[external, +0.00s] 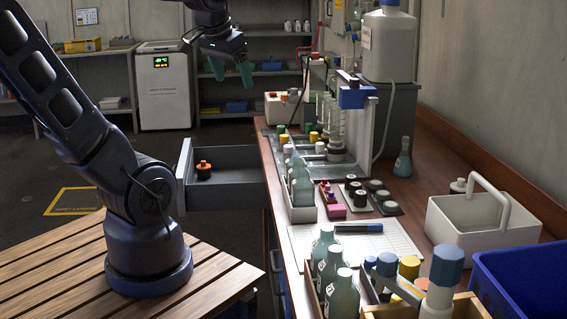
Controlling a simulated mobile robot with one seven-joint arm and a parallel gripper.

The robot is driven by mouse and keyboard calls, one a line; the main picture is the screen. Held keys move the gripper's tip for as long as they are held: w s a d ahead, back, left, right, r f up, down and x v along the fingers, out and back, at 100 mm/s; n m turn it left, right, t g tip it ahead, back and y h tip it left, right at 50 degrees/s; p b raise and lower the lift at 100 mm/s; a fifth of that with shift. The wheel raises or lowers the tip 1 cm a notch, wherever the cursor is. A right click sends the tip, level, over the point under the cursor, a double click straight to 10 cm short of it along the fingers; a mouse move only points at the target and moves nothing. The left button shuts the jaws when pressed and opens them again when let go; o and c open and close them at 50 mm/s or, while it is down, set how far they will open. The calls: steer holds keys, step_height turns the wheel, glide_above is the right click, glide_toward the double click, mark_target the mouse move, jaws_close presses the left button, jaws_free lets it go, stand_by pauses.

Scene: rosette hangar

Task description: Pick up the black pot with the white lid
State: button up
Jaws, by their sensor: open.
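My gripper (231,74) hangs at the top of the external view, fingers pointing down and apart, with nothing between them. It appears above and behind the open drawer (238,196). A black pot with an orange lid (203,171) stands in that drawer. Several small dark pots with pale or grey tops (361,198) stand grouped on the bench, well away from my gripper. Which of them has the white lid is too small to tell. A pale-topped item (458,186) is partly hidden behind the white caddy (470,238).
The wooden bench (430,160) is crowded with bottles (325,250), a rack with a blue-headed stand (356,97), a white sheet (385,243) and a blue bin (520,285). A large tank (388,45) stands behind. Open floor lies left of the drawer.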

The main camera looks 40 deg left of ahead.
steer(key=w+d+m, duration=0.2)
steer(key=w+d, duration=0.1)
steer(key=w, duration=0.4)
steer(key=w+d+m, duration=0.1)
steer(key=w+d, duration=0.2)
steer(key=w, duration=0.4)
steer(key=m+g+h, duration=0.2)
steer(key=m+h, duration=0.2)
steer(key=m, duration=0.5)
glide_above(460, 186)
steer(key=s+a, duration=0.1)
steer(key=a, duration=0.3)
step_height(460, 186, down, 25)
steer(key=x, duration=0.5)
steer(key=shift+d, duration=0.35)
steer(key=shift+x, duration=3.05)
steer(key=shift+s+a, duration=0.1)
steer(key=c, duration=1.1)
